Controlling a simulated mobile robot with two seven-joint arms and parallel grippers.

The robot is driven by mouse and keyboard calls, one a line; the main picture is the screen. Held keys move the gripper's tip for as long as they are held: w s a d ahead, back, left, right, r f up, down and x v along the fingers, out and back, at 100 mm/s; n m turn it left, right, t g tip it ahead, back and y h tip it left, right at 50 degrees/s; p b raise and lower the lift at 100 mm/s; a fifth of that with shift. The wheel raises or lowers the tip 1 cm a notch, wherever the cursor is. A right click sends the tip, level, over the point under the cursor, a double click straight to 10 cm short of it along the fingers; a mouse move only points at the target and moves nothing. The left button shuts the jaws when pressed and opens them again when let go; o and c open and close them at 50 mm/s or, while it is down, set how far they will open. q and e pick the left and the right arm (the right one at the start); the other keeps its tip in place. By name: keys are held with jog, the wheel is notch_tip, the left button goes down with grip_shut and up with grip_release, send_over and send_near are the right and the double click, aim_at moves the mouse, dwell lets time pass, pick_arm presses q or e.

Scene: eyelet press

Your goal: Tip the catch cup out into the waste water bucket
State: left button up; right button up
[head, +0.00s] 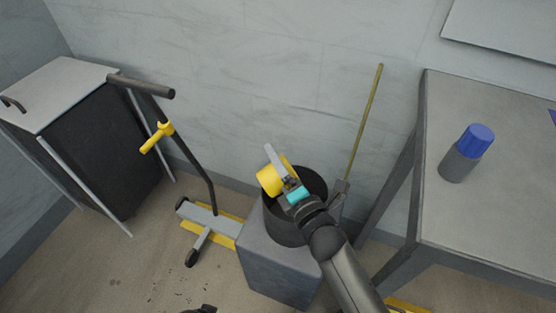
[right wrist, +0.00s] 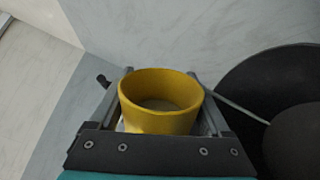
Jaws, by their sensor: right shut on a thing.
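The yellow catch cup (head: 270,182) is held in my right gripper (head: 285,180) at the left side of the dark waste water bucket's mouth. The gripper is shut around the cup's sides, and in the right wrist view the yellow cup (right wrist: 160,118) sits between the two fingers with its round opening showing. The cup looks tilted in the head view; whether anything is inside cannot be told. The black bucket (head: 285,230) stands on a grey block, its mouth partly hidden by my gripper and cup. My left gripper does not show.
The grey block (head: 272,270) carries the bucket. A wooden pole (head: 366,115) leans on the wall behind it. A grey table (head: 490,200) with a blue-capped container (head: 467,155) is at right. A yellow-handled wheeled stand (head: 205,220) and a dark cabinet (head: 95,145) are at left.

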jog(key=shift+w+d+r+m+p, duration=0.1)
jog(key=shift+d+r+m+p, duration=0.1)
jog(key=shift+m+p, duration=0.25)
jog(key=shift+w+d+r+m+p, duration=0.1)
jog(key=shift+r+m+p, duration=0.1)
jog(key=shift+m, duration=0.45)
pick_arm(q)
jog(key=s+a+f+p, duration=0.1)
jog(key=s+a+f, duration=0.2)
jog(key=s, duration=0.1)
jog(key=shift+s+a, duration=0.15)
pick_arm(e)
jog(key=shift+w+d+r+m, duration=0.1)
jog(key=shift+d+m, duration=0.1)
jog(key=shift+m, duration=0.5)
jog(key=shift+w+d+r+m, duration=0.1)
jog(key=shift+d+m, duration=0.05)
jog(key=shift+m, duration=0.55)
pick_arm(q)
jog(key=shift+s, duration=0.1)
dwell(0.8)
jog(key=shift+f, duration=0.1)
pick_arm(e)
jog(key=shift+s+a+f, duration=0.1)
